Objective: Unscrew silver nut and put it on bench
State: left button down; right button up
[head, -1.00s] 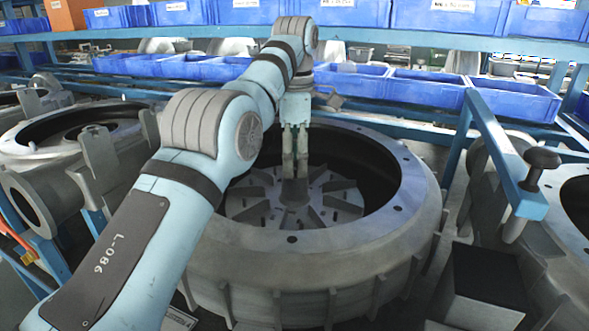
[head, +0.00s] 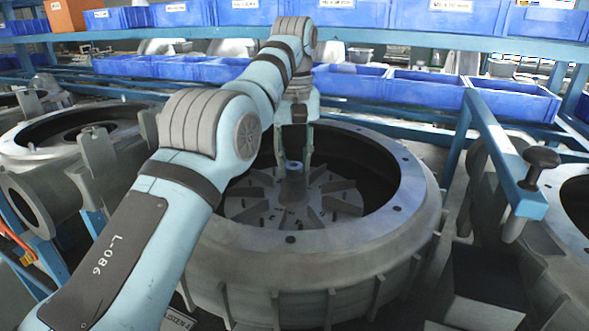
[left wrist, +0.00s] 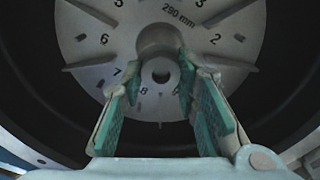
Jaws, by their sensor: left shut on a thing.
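The silver nut (head: 294,167) sits on the hub at the centre of the finned impeller (head: 250,205), inside the round blower housing (head: 395,225). My left gripper (head: 294,163) reaches straight down into the housing from above and is shut on the nut, one finger on each side. The left wrist view shows both green-padded fingers of this gripper (left wrist: 160,75). The threads under the nut are hidden. My right gripper is out of view.
The housing's wide rim surrounds the gripper. Another blower housing (head: 30,150) stands at the left. A blue rail with a black knob (head: 543,158) is at the right. Blue bins (head: 515,98) line the shelves behind. A dark block (head: 487,272) lies at the lower right.

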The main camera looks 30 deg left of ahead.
pick_arm(q)
jog(key=n, duration=0.7)
jog(key=shift+n, duration=0.4)
jog(key=n, duration=1.7)
jog(key=shift+a, duration=0.1)
jog(key=c, duration=1.5)
grip_release()
